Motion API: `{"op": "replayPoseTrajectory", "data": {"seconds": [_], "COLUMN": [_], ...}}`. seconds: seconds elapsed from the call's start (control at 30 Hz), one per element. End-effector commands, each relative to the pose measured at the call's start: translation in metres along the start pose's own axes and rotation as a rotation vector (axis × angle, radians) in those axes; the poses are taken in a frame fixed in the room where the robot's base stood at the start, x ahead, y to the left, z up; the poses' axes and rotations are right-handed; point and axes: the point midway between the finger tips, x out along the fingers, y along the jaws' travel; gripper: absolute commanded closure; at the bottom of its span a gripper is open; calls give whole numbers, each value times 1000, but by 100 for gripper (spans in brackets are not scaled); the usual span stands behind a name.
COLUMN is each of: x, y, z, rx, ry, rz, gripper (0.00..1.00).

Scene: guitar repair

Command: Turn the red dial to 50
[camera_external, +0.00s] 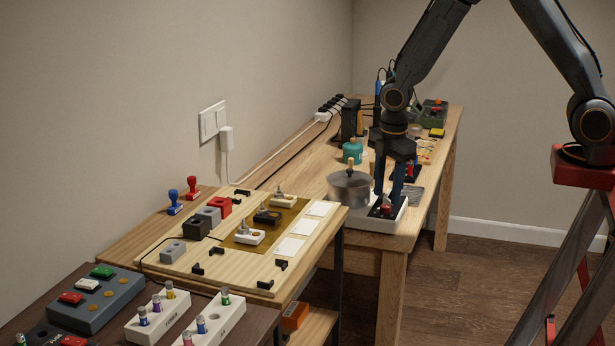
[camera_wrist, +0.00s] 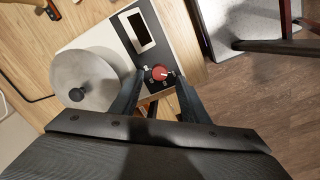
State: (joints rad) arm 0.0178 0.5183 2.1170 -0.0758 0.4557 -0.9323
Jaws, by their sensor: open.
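The red dial (camera_wrist: 158,73) sits on a dark control panel (camera_wrist: 128,15) at the edge of a white appliance, beside a small white-framed display (camera_wrist: 139,31). A white mark shows on the dial, but its number is too small to read. In the external view the red dial (camera_external: 387,208) shows small between my fingers. My gripper (camera_wrist: 156,92) is open and points down, its two fingers on either side of the dial. I cannot tell whether they touch it. In the external view my gripper (camera_external: 388,196) is low over the panel.
A lidded metal pot (camera_external: 349,190) stands on the white appliance (camera_external: 366,222) right beside my gripper. A teal container (camera_external: 352,151) and other tools are farther back on the wooden table. Open floor lies to the right.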

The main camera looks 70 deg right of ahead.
Motion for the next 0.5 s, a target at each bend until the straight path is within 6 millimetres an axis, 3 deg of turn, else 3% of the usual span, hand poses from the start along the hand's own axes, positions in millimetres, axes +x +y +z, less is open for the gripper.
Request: {"op": "replayPoseTrajectory", "data": {"seconds": [0.2, 0.5], "x": [24, 32], "y": [0, 0], "z": [0, 0], "rx": [0, 0], "ry": [-1, 0], "rz": [-1, 0], "gripper": [59, 59]}}
